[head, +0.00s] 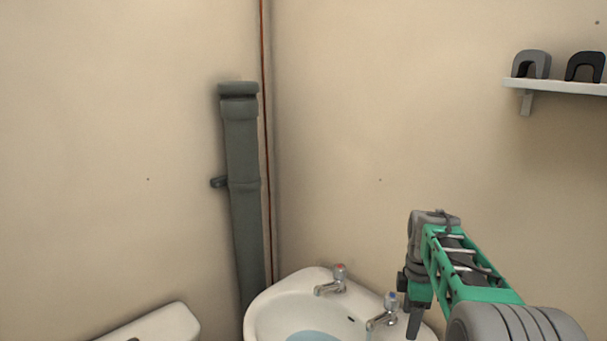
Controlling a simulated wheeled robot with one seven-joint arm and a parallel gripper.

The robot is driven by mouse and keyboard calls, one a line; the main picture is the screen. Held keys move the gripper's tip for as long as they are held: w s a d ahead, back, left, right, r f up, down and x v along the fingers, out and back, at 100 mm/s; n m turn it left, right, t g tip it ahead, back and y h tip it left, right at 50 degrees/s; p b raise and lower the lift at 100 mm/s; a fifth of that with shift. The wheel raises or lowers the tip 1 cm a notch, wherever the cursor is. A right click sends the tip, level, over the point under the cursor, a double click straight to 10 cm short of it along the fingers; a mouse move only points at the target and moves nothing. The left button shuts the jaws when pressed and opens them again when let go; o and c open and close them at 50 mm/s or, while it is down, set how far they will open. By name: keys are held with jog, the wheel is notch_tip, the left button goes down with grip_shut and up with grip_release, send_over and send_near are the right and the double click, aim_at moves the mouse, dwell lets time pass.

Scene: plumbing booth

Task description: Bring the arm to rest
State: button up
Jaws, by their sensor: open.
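My arm comes in from the lower right with a green link, bent at a grey joint in front of the right wall. My gripper (411,312) hangs below that joint and points down, its dark fingers small and seen from the side. It is open, and I see nothing between the fingers. In the picture it overlaps the right rim of the white washbasin (262,308), just right of the blue-topped tap (383,314). I cannot tell its height above the basin.
A red-topped tap (332,281) stands on the basin's back edge. Bluish water (312,336) shows in the bowl. A grey soil pipe (243,170) and a thin copper pipe (265,130) run near the corner. A white cistern (160,325) is lower left. A shelf (570,87) holds two clips.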

jog(key=s+f+m, duration=0.3)
jog(key=m, duration=0.2)
jog(key=s+a+f+m, duration=0.1)
jog(key=s+f+m, duration=0.2)
jog(key=m, duration=0.3)
jog(key=s+a+f+m, duration=0.1)
jog(key=s+f+m, duration=0.2)
jog(key=m, duration=0.2)
jog(key=shift+s+a+f+g, duration=0.1)
jog(key=shift+s+f+g, duration=0.2)
jog(key=shift+s+g, duration=0.1)
jog(key=s+a+r+t, duration=0.1)
jog(key=s+a, duration=0.1)
jog(key=s, duration=0.4)
jog(key=s+a+r, duration=0.2)
jog(key=s+a, duration=0.1)
jog(key=s, duration=0.2)
notch_tip(320, 180, up, 6)
jog(key=w+a+t, duration=0.1)
jog(key=a+t, duration=0.2)
jog(key=shift+n, duration=0.3)
